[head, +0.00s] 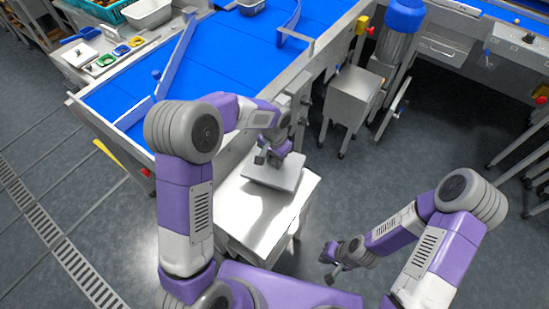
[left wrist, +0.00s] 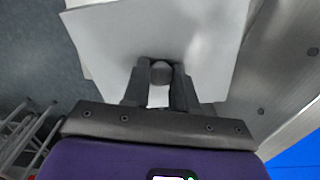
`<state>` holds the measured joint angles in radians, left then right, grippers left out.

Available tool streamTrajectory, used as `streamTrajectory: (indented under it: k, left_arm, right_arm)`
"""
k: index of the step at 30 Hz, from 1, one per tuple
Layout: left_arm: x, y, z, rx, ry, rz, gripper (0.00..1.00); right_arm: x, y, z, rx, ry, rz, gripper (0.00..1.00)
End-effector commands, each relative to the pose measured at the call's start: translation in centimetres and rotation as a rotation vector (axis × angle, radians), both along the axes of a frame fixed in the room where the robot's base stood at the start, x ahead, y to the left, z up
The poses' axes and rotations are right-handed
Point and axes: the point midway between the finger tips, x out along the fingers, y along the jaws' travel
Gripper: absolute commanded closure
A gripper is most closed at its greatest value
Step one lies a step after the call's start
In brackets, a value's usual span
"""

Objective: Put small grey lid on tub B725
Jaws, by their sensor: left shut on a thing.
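The small grey lid (head: 285,178) is a flat, light grey rectangular plate over the steel stand in front of me. My left gripper (head: 269,157) comes down on it from above. In the left wrist view its two fingers (left wrist: 160,85) are shut on the round grey knob of the lid (left wrist: 205,40). I cannot tell whether the lid touches the stand. My right gripper (head: 333,262) hangs low over the floor, away from everything; its finger gap is too small to read. No label B725 is readable, so I cannot tell which tub it is.
The steel stand (head: 255,215) has bare top in front of the lid. Behind it runs a blue conveyor (head: 240,50) with guide rails. A steel box (head: 352,92) stands right.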

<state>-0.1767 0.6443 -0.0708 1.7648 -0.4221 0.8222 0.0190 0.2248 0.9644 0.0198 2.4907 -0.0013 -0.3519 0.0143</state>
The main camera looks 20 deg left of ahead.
Motion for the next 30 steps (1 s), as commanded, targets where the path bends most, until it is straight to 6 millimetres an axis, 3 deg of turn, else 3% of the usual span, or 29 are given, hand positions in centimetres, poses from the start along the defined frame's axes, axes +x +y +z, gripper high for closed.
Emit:
streamTrajectory:
  k: [11, 12, 17, 24, 28, 30]
  left_arm:
    - [-0.01, 0.00, -0.51, 0.000, 0.000, 0.000, 1.00]
    - [-0.01, 0.00, -0.53, 0.000, 0.000, 0.000, 0.71]
    - [-0.01, 0.00, -0.49, 0.000, 0.000, 0.000, 0.47]
    - [-0.02, 0.01, -0.49, 0.000, 0.001, 0.000, 0.42]
    - [-0.01, 0.00, -0.48, 0.000, 0.001, 0.000, 0.22]
    - [-0.01, -0.01, -0.48, 0.000, 0.001, 0.000, 0.22]
  right_arm:
    - [0.00, 0.00, -0.33, 0.000, 0.000, 0.000, 1.00]
    - [0.00, 0.00, -0.34, 0.000, 0.000, 0.000, 1.00]
    - [0.00, 0.00, -0.31, 0.000, 0.000, 0.000, 1.00]
    - [0.00, 0.00, -0.30, 0.000, 0.000, 0.000, 1.00]
    - [0.00, 0.00, -0.30, 0.000, 0.000, 0.000, 1.00]
    - [0.00, 0.00, -0.30, 0.000, 0.000, 0.000, 1.00]
